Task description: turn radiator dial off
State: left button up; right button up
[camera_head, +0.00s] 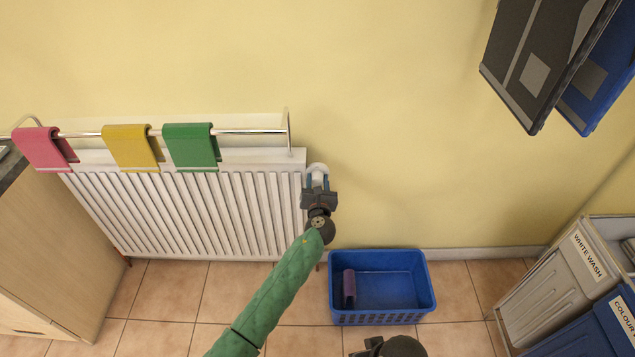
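The white radiator dial (317,169) sits at the upper right corner of the white radiator (190,210). My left gripper (317,181) reaches up to it from below, with its two fingers apart, one on each side of the dial. I cannot tell whether the fingers press on it. The gripper hides the dial's lower part, and no marking on the dial is readable. A dark part of my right arm (388,347) shows at the bottom edge; its fingers cannot be made out.
A rail above the radiator holds pink (42,148), yellow (132,147) and green (191,146) cloths. A blue basket (381,285) with a purple item (349,288) stands on the tiles below right. Laundry bins (555,290) stand at right. Dark and blue panels (540,60) hang upper right.

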pick_arm(q)
jog(key=shift+n, duration=0.4)
pick_arm(e)
jog(key=shift+w+a+f, duration=0.1)
jog(key=shift+w+a, duration=0.05)
pick_arm(q)
jog(key=n+b, duration=0.1)
jog(key=n, duration=0.2)
jog(key=shift+f+n+b, duration=0.1)
jog(key=shift+n+b, duration=0.3)
jog(key=n+b, duration=0.1)
jog(key=n, duration=0.1)
jog(key=shift+n, duration=0.8)
jog(key=n+b, duration=0.3)
jog(key=n, duration=0.5)
jog(key=shift+a+h+b, duration=0.15)
jog(key=shift+h+b, duration=0.15)
jog(key=shift+n, duration=0.7)
pick_arm(e)
jog(key=w+a+f+t, duration=0.1)
jog(key=a+f, duration=0.1)
jog(key=f, duration=0.8)
jog(key=w+a+f+t+y, duration=0.1)
jog(key=a+f, duration=0.2)
jog(key=f, duration=0.7)
jog(key=shift+w+f+t, duration=0.25)
jog(key=shift+t, duration=0.15)
pick_arm(q)
jog(key=o, duration=1)
